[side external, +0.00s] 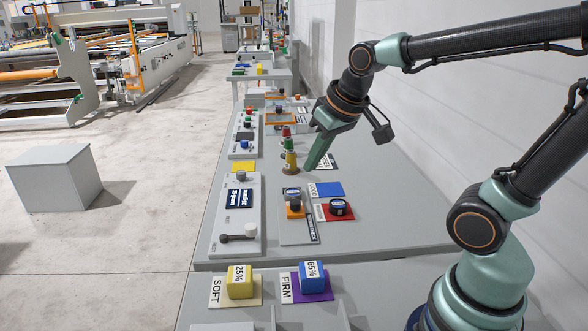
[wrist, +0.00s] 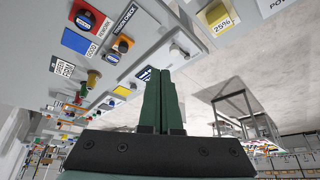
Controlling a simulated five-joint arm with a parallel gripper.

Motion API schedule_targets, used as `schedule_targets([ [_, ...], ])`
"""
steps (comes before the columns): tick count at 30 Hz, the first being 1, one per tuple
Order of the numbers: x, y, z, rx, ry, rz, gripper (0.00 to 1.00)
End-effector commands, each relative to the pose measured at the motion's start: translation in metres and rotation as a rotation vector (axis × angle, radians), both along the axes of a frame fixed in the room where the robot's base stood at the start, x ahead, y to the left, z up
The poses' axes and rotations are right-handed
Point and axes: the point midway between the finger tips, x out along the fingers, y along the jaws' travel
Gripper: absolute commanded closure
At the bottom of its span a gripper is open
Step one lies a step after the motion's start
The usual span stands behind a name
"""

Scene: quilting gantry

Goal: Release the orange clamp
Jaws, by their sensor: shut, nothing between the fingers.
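The orange clamp (side external: 294,211) looks like a small orange block on a grey labelled plate, with a dark round piece at its top. It also shows in the wrist view (wrist: 121,46), left of my fingers. I cannot tell whether its jaws are tight. My gripper (side external: 308,168) is shut and empty, pointing down above the bench behind the clamp and beside the thread spools. Its two green fingers lie together in the wrist view (wrist: 160,72). It touches nothing that I can make out.
A red pad (side external: 322,213) with a dark round piece and a blue pad (side external: 329,188) lie right of the clamp. Coloured spools (side external: 290,160) stand close to my fingers. Yellow (side external: 240,282) and blue (side external: 311,277) blocks sit in front. Bare bench lies at the right.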

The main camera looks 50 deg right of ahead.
Motion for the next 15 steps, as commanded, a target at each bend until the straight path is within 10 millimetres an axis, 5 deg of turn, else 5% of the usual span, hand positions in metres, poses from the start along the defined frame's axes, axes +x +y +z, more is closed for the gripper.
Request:
schedule_targets([
  [15, 0.094, -0.067, -0.052, 0.059, 0.076, -0.248, 1.0],
])
